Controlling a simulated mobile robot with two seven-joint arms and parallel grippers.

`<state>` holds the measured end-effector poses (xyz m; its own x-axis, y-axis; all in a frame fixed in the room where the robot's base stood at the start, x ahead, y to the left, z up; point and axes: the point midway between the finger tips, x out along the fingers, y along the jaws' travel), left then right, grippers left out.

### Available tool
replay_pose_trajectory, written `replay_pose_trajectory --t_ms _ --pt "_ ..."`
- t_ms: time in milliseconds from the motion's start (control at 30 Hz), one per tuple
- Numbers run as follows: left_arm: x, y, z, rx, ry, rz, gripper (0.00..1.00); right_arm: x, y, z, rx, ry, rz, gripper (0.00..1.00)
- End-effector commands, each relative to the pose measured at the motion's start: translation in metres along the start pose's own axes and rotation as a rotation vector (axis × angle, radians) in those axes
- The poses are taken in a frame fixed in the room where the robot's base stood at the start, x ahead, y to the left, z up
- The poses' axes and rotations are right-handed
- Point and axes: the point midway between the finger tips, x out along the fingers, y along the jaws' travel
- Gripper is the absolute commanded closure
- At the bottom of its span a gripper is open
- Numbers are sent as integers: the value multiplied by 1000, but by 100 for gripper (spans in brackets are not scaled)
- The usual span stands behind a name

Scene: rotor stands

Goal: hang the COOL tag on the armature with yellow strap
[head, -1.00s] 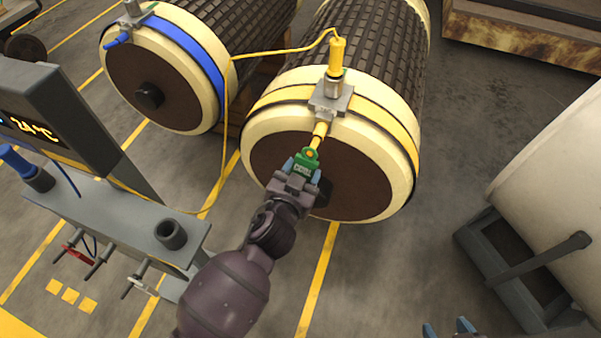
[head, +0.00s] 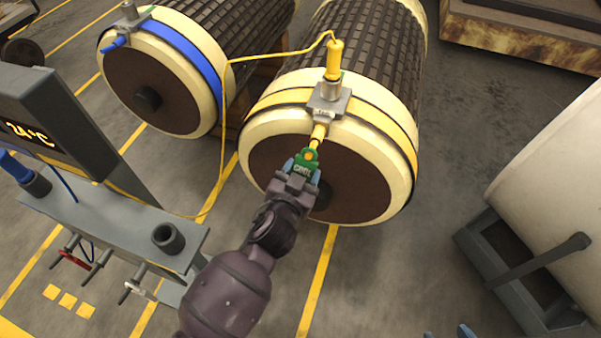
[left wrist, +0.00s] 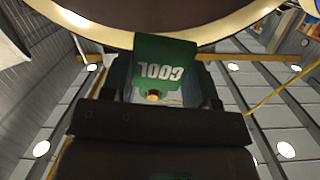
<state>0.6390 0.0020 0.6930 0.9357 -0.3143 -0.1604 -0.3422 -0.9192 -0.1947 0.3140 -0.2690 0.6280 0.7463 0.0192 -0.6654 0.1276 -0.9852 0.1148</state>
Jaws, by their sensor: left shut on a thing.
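The green COOL tag (head: 306,162) is held between the fingers of my left gripper (head: 302,174), in front of the end face of the armature with the yellow strap (head: 262,100). In the left wrist view the COOL tag (left wrist: 165,65) fills the jaws and its lettering appears upside down. A yellow peg (head: 319,132) sticks out from the grey clamp block (head: 328,101) on that armature, and the tag's top is at or very near its tip. I cannot tell whether the peg passes through the tag. At the bottom edge, only blue fingertips (head: 465,331) of my right gripper show.
The armature with the blue strap (head: 190,45) lies to the left. A pale drum on a grey frame stands at right.

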Motion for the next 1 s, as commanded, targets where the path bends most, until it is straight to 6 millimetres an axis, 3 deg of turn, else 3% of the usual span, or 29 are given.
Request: replay_pose_trajectory --t_ms 1000 --pt "20 0 0 -1 1 0 70 2 -1 6 0 -11 -3 41"
